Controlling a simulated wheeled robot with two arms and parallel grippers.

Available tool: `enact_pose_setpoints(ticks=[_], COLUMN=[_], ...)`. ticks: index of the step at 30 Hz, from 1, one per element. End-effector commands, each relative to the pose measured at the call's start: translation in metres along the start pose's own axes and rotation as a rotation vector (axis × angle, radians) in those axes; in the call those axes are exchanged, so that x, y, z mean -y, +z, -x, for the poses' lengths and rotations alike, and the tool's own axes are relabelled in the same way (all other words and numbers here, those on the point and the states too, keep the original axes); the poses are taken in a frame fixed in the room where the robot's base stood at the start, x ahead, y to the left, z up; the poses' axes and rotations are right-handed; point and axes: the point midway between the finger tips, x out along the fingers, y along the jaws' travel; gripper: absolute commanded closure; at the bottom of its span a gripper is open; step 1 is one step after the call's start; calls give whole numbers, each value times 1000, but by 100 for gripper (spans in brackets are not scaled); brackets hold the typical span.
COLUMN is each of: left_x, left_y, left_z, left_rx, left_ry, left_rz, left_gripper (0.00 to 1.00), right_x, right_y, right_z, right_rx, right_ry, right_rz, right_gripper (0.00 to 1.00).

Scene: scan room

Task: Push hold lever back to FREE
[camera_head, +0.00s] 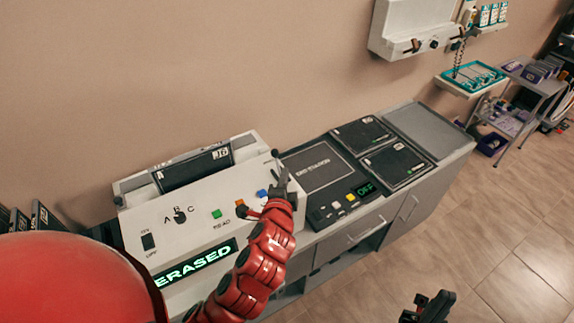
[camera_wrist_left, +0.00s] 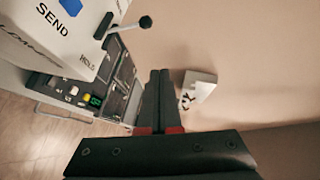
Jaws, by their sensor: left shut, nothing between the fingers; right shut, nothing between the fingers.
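The hold lever is a thin rod with a black ball knob (camera_head: 275,153), at the right end of the white console (camera_head: 240,150). In the left wrist view the lever's ball (camera_wrist_left: 145,22) stands out from the console's side, near the printed word HOLD. My left gripper (camera_head: 283,178) is shut and empty, close beside the lever in the head view. Its closed fingers (camera_wrist_left: 158,75) appear apart from the lever in the wrist view. No FREE marking is readable. My right gripper (camera_head: 430,305) is shut and empty at the bottom right, far from the console.
The console has a blue button (camera_head: 262,193) marked SEND in the wrist view, orange and green buttons, a dial and a lit ERASED display (camera_head: 195,262). A dark unit with a green OFF display (camera_head: 366,188) sits right of it. Open floor lies at lower right.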

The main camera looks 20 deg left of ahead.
Motion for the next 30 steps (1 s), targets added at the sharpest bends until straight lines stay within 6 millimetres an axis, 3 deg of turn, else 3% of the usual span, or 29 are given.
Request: enact_pose_setpoints(ticks=[1, 7, 25, 30], left_x=[7, 5, 3, -7], left_y=[-2, 1, 0, -19], left_z=[6, 15, 15, 7], left_rx=[0, 2, -4, -112], left_ry=[4, 1, -4, -47], left_rz=[0, -2, 0, 65], left_gripper=[100, 100, 100, 100], right_x=[-1, -1, -1, -1], right_y=[-2, -4, -4, -2], right_z=[-14, -23, -22, -11], right_rx=[0, 1, 1, 1], right_ry=[0, 0, 0, 0], right_rz=[0, 0, 0, 0], right_gripper=[100, 100, 100, 100])
